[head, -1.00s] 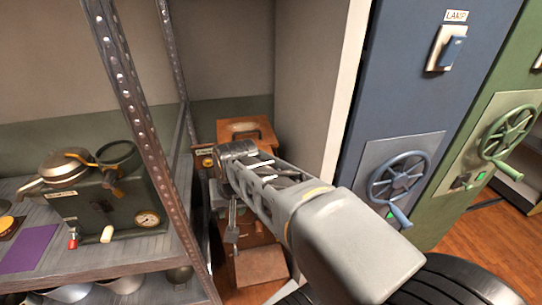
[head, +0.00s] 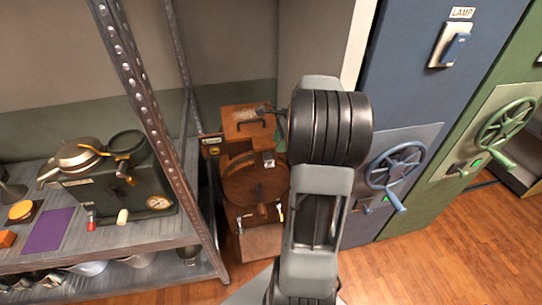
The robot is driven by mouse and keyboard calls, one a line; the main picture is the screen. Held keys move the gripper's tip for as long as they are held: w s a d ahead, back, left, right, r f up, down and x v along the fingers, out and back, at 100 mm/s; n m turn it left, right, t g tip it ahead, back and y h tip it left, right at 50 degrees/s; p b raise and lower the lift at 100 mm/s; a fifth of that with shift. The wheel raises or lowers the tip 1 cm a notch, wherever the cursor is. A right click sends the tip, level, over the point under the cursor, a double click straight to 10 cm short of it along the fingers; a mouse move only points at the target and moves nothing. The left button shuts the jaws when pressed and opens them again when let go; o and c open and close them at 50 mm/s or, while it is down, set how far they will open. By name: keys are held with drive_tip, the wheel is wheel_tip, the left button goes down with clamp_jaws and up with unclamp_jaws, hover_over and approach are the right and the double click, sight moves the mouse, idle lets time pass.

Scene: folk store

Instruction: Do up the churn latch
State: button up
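The wooden churn (head: 254,183) stands on the floor in the corner, between the metal shelf and the blue cabinet. It has a round brown drum face and a box-like upper part (head: 240,115) with a dark handle. A small pale metal fitting (head: 268,159) shows at the drum's upper right. I cannot tell whether this is the latch, or whether it is done up. My arm (head: 325,160) stands in front, just right of the churn, and covers its right edge. My gripper's fingers do not show.
A metal shelf (head: 134,110) at left holds a green machine with a gauge (head: 118,192). The blue cabinet (head: 420,95) has a handwheel (head: 393,167) and a lamp switch (head: 455,46). A green cabinet (head: 510,90) stands farther right. Wooden floor (head: 440,240) is clear at lower right.

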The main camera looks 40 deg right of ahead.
sight(271, 157)
drive_tip(key=x, duration=0.7)
drive_tip(key=shift+f+p, duration=0.2)
drive_tip(key=shift+p, duration=0.15)
clamp_jaws()
